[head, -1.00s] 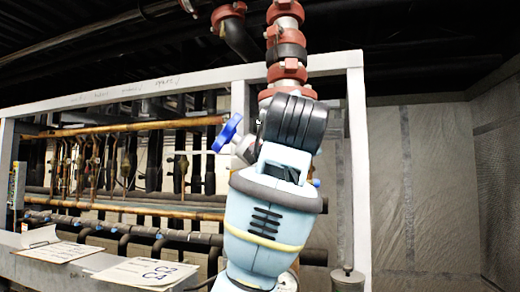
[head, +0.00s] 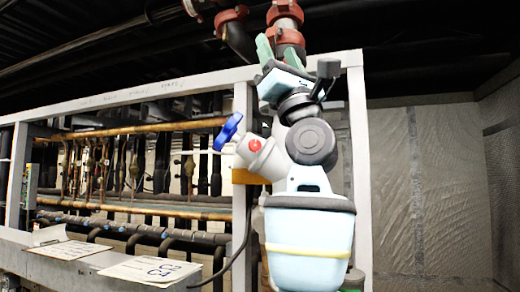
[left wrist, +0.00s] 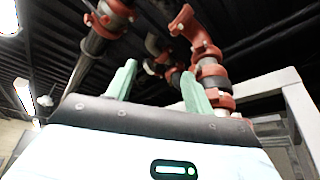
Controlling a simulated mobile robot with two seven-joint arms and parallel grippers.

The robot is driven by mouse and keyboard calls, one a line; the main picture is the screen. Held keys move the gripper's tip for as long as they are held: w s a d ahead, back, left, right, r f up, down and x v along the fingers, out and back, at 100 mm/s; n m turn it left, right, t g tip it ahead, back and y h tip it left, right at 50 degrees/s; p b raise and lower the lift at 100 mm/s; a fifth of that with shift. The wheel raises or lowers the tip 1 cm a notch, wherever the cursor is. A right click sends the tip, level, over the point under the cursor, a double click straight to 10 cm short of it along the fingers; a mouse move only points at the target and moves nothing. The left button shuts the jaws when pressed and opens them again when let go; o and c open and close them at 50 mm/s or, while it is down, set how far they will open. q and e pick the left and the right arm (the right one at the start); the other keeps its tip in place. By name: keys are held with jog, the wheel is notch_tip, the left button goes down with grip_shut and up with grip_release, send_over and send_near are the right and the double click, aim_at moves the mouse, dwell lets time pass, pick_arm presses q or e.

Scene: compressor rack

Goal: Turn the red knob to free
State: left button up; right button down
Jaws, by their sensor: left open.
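The small round red knob (head: 255,145) sits on the face of a pale grey valve body (head: 265,160), left of my left arm in the head view. A blue handwheel (head: 228,131) is at the valve's upper left end. My left gripper (head: 279,50) is open, with its two green fingers pointing up in front of the red pipe fittings. It is above and to the right of the red knob and apart from it. In the left wrist view the same fingers (left wrist: 158,82) are spread and empty, and the knob does not show. My arm hides the valve's right side.
Red-coupled pipes (head: 284,15) hang close behind my fingers. A grey metal frame (head: 359,170) stands behind my arm, with its top bar crossing left. Copper pipes (head: 150,127) fill the rack at left. Labelled sheets (head: 153,269) lie on the ledge below.

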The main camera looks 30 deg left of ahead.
pick_arm(q)
jog(key=w+a+f+n+g+h, duration=0.1)
jog(key=w+a+f+n+h, duration=0.3)
jog(key=a+f+n+h, duration=0.15)
jog(key=n+t+h, duration=0.1)
jog(key=n+h, duration=0.2)
jog(key=h, duration=0.3)
send_near(255, 146)
jog(key=w+a, duration=0.1)
jog(key=a, duration=0.1)
jog(key=shift+w+d+r+b, duration=0.1)
jog(key=shift+w+r+b, duration=0.1)
jog(key=shift+r+b, duration=0.1)
pick_arm(e)
jog(key=shift+s+d+f, duration=0.45)
jog(key=shift+s+d, duration=0.05)
jog(key=shift+s, duration=0.3)
jog(key=shift+w+a, duration=0.1)
